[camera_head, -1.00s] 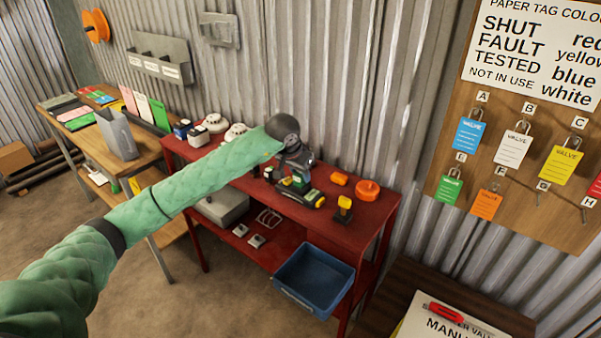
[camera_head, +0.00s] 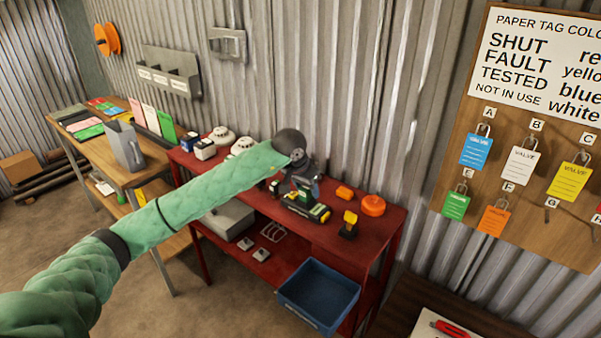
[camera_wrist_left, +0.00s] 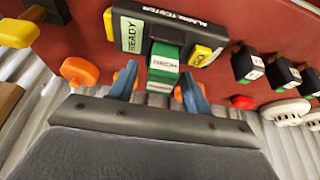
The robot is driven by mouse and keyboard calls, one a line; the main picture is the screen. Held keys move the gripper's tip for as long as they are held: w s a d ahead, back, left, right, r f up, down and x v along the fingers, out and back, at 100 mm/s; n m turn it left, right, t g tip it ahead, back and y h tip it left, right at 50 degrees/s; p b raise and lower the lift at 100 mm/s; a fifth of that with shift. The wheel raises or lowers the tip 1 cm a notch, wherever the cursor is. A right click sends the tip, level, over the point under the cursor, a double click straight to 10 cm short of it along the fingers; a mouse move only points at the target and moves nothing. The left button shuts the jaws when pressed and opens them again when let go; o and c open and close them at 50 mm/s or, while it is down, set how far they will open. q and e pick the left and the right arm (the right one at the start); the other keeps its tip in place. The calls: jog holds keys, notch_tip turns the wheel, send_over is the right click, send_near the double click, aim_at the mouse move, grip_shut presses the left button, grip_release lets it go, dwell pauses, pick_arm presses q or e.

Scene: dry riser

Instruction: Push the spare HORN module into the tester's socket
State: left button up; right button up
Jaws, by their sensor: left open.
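The alarm tester (camera_head: 305,209) is a dark unit with yellow ends on the red bench. In the left wrist view the tester (camera_wrist_left: 152,28) shows a READY screen and a yellow GO button. The HORN module (camera_wrist_left: 164,66), green with a white label, sits against the tester's near edge, at its socket. I cannot tell how deep it is seated. My left gripper (camera_wrist_left: 159,72) is open, with a blue finger on each side of the module and visible gaps. In the head view the left gripper (camera_head: 302,180) is over the tester, largely hidden by its own wrist. My right gripper is not in view.
On the red bench (camera_head: 365,250) are an orange knob (camera_head: 373,205), a yellow-topped block (camera_head: 349,222) and white detectors (camera_head: 222,137). Dark modules (camera_wrist_left: 247,65) stand right of the tester in the wrist view. A blue bin (camera_head: 318,292) sits lower. Corrugated wall rises behind.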

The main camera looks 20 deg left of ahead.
pick_arm(q)
jog(key=shift+r, duration=0.1)
jog(key=shift+b+v, duration=0.45)
jog(key=shift+v, duration=0.45)
jog(key=b+v, duration=0.3)
jog(key=v, duration=0.7)
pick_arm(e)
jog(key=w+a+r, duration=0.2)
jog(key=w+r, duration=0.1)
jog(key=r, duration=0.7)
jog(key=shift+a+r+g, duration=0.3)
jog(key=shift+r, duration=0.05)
pick_arm(q)
jog(key=shift+r, duration=0.1)
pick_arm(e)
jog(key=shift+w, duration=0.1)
